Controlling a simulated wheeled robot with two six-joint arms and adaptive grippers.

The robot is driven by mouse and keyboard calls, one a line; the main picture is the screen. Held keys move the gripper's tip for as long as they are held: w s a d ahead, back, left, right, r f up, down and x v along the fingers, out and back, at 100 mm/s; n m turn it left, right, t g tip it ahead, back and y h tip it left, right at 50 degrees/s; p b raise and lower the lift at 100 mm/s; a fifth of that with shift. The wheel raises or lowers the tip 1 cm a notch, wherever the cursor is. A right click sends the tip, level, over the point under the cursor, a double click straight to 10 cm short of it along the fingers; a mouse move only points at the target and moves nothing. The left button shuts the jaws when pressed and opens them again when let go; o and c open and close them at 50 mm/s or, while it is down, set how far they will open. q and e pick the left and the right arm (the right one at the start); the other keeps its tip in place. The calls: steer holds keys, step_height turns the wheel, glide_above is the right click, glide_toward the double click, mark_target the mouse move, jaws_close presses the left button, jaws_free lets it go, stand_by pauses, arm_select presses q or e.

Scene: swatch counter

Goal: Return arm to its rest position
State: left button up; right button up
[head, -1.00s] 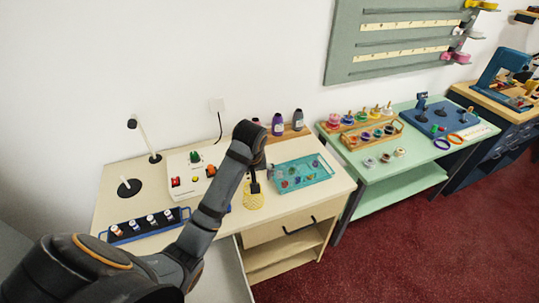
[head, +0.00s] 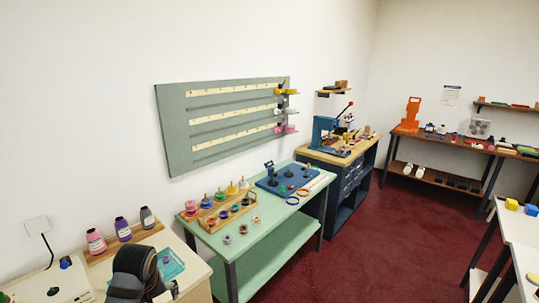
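One arm of mine (head: 132,275), my left by its side, shows at the bottom left as a dark grey bent link above the beige counter (head: 196,270). Its gripper is mostly hidden or cut off by the lower edge, so its fingers cannot be read. My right gripper is not in view.
Pink, purple and grey bottles stand behind the arm, beside a teal tray (head: 171,263). To the right are a mint table (head: 262,230) with spools, a blue press (head: 322,130) on a bench, and a white table (head: 522,250). Red floor between is clear.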

arm_select(q)
steer(key=s+f+m, duration=0.2)
steer(key=s+f, duration=0.1)
steer(key=f, duration=1.3)
steer(key=s+f+m, duration=0.2)
steer(key=s+f, duration=0.2)
steer(key=f, duration=1.2)
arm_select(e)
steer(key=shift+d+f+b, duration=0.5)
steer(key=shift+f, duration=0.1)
arm_select(q)
steer(key=s+d+f+m, duration=0.1)
steer(key=s+f, duration=0.5)
steer(key=s, duration=0.4)
steer(key=s+d+f+m, duration=0.1)
steer(key=s+f, duration=0.6)
steer(key=s, duration=0.4)
steer(key=s+f+m+g+h, duration=0.1)
steer(key=s+f+m, duration=0.1)
steer(key=s+f, duration=0.5)
steer(key=s, duration=0.3)
steer(key=shift+s+d, duration=0.35)
steer(key=shift+d, duration=0.05)
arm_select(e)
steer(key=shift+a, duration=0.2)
arm_select(q)
steer(key=shift+c, duration=0.4)
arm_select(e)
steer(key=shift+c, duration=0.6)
